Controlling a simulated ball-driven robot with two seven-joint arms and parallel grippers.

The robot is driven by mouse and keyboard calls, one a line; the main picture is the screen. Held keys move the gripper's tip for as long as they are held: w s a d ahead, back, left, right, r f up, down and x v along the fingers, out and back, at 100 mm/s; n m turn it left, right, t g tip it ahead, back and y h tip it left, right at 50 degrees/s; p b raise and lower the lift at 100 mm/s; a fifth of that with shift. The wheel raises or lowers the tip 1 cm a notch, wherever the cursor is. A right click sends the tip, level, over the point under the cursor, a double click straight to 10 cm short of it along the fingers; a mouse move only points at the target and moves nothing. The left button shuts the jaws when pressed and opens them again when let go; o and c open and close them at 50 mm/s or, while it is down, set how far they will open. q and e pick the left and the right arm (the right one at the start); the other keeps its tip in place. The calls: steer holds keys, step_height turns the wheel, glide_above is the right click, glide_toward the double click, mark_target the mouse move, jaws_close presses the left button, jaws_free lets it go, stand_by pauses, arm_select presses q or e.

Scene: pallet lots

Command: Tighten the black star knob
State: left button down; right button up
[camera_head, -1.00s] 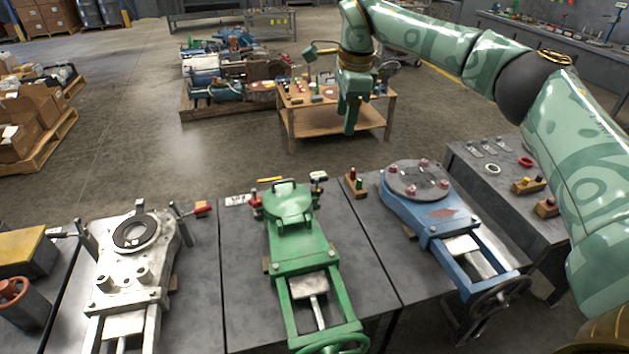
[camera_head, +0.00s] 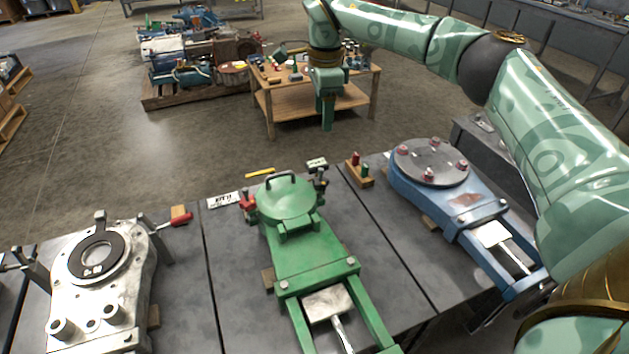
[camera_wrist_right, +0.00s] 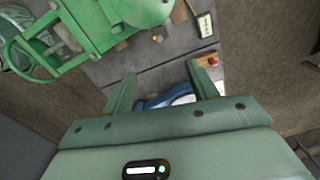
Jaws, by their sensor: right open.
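I cannot pick out a black star knob for certain in either view. The green fixture (camera_head: 305,255) lies on the middle bench with its round hinged lid (camera_head: 287,198) down. A small dark fitting (camera_head: 321,180) sits at the lid's right side and a red-handled clamp (camera_head: 247,202) at its left; the dark fitting's shape is too small to tell. My right gripper (camera_head: 327,125) hangs in the air beyond the fixture, in front of the wooden table. In the wrist view my right gripper (camera_wrist_right: 163,88) is open and empty, with the green fixture (camera_wrist_right: 105,25) at upper left. My left gripper is out of view.
A white fixture (camera_head: 118,290) stands at left and a blue fixture (camera_head: 465,205) at right. A small wooden block with red and green pegs (camera_head: 361,173) and a yellow marker (camera_head: 260,172) lie near the lid. A wooden table (camera_head: 320,100) stands behind.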

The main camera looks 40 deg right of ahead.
mark_target(322, 173)
step_height(322, 173, down, 18)
steer(key=b, duration=0.8)
steer(key=shift+w, duration=0.15)
steer(key=shift+f+b, duration=0.4)
steer(key=shift+f, duration=0.2)
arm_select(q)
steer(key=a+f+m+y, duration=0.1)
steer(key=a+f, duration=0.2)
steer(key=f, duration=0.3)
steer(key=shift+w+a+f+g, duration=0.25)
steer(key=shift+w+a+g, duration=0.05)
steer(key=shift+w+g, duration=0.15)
arm_select(e)
steer(key=shift+r, duration=0.1)
steer(key=c, duration=1)
